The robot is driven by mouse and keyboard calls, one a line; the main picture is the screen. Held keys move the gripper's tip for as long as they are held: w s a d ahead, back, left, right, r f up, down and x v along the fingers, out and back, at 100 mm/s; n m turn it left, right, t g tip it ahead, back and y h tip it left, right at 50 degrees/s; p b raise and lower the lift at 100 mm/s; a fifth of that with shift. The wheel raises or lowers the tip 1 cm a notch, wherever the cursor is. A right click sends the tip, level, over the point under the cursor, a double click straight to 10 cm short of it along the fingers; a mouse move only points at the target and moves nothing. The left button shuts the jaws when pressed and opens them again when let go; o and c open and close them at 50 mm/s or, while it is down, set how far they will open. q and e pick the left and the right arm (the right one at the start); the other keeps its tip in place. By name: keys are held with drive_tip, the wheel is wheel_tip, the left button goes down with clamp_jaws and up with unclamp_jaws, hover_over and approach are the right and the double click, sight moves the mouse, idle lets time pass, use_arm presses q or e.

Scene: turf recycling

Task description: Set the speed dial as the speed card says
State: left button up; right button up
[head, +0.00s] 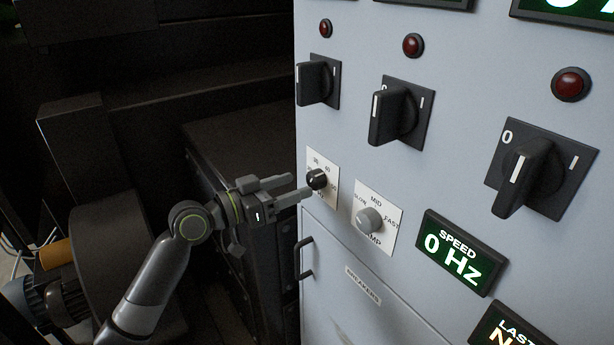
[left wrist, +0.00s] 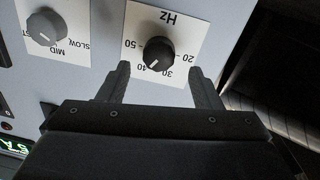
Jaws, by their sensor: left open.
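The speed dial is a black round knob (head: 317,179) on a white plate with Hz numbers, on the grey cabinet front. It also shows upside down in the left wrist view (left wrist: 158,52), where its pale pointer mark faces about the 40. My left gripper (head: 300,186) is open, close in front of the dial. In the left wrist view its fingertips (left wrist: 159,70) stand either side of the knob's lower part, apart from it. I see no speed card in either view. My right gripper is not in view.
A grey ramp knob (head: 369,220) marked SLOW, MID, FAST sits close right of the dial. A speed display (head: 460,252) reads 0 Hz. Black rotary switches (head: 396,112) and red lamps are above. A drawer handle (head: 303,258) juts out below the dial.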

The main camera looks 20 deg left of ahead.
sight(309, 181)
use_arm(q)
drive_tip(key=shift+p+x, duration=0.5)
drive_tip(key=shift+x, duration=1.65)
drive_tip(key=shift+c, duration=0.5)
drive_tip(key=c, duration=0.9)
drive_tip(key=shift+n, duration=0.3)
drive_tip(key=n+p, duration=0.2)
drive_tip(key=n, duration=0.3)
drive_tip(key=shift+n, duration=0.3)
drive_tip(key=n+p, duration=0.2)
drive_tip(key=n, duration=0.3)
drive_tip(key=shift+f+n+t, duration=0.1)
drive_tip(key=shift+n+t, duration=0.2)
drive_tip(key=shift+p, duration=0.3)
